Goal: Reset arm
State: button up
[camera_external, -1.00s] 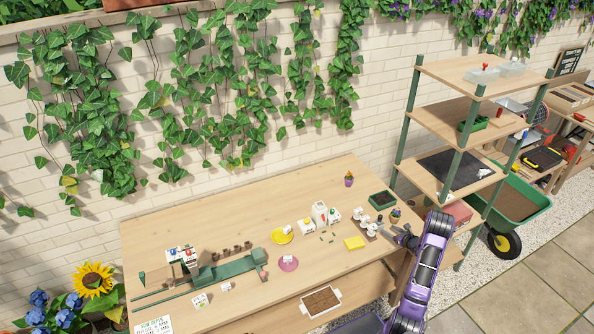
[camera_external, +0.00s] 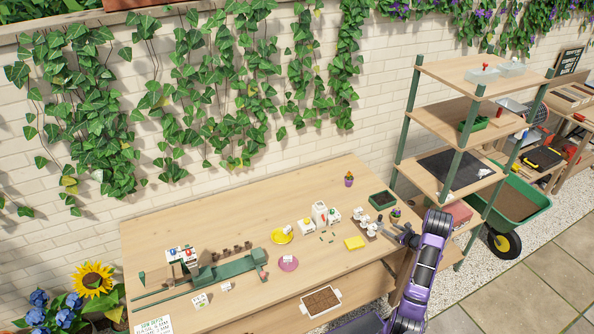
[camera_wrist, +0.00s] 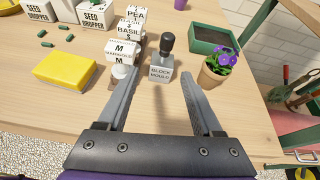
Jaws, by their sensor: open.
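My gripper (camera_wrist: 158,98) is open in the wrist view, with nothing held between its two long grey fingers. A block mould (camera_wrist: 161,70) with a black handle stands on the wooden table (camera_wrist: 60,107), beyond and between the fingers. A row of white labelled blocks (camera_wrist: 123,50) stands by the left finger; one reads basil. A small pot with purple flowers (camera_wrist: 214,70) stands just right of the right finger. In the external view my purple arm (camera_external: 425,270) reaches to the table's right end, where the gripper (camera_external: 394,230) is small.
A yellow sponge-like block (camera_wrist: 65,69) lies left of the gripper. Two seed dropper boxes (camera_wrist: 95,15) and several green capsules are behind it. A dark-filled green tray (camera_wrist: 213,39) stands at the back right. Shelving (camera_external: 455,125) rises right of the table.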

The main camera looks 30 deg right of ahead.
jog(key=w+a+r+n+y+p, duration=0.1)
jog(key=w+a+r+n, duration=0.3)
jog(key=r, duration=0.4)
jog(key=w+a+r+n+p, duration=0.1)
jog(key=w+a+r+n, duration=0.35)
jog(key=r, duration=0.35)
jog(key=w+a+r+n+y+p, duration=0.1)
jog(key=w+a+r+n, duration=0.3)
jog(key=r, duration=0.4)
jog(key=a+r+n+t+y+p, duration=0.1)
jog(key=a+r+n+y, duration=0.3)
jog(key=r, duration=0.6)
jog(key=a+r+n+t+h+p, duration=0.1)
jog(key=a+r+n+t, duration=0.15)
jog(key=a+r, duration=0.6)
jog(key=a+r+n+y+p, duration=0.15)
jog(key=r+n, duration=0.25)
jog(key=r, duration=0.8)
jog(key=s+a+f+n+g+y+b, duration=0.1)
jog(key=s+a+f+n+g, duration=0.3)
jog(key=s+f, duration=0.6)
jog(key=s+a+f+n+g+b, duration=0.1)
jog(key=s+a+f+n+g, duration=0.35)
jog(key=s+f, duration=0.5)
jog(key=s+d+f+n+g+h, duration=0.2)
jog(key=s+f+h, duration=0.5)
jog(key=s+f, duration=0.6)
jog(key=shift+s+d+n+g+h, duration=0.4)
jog(key=shift+d+n, duration=0.25)
jog(key=shift+d, duration=0.5)
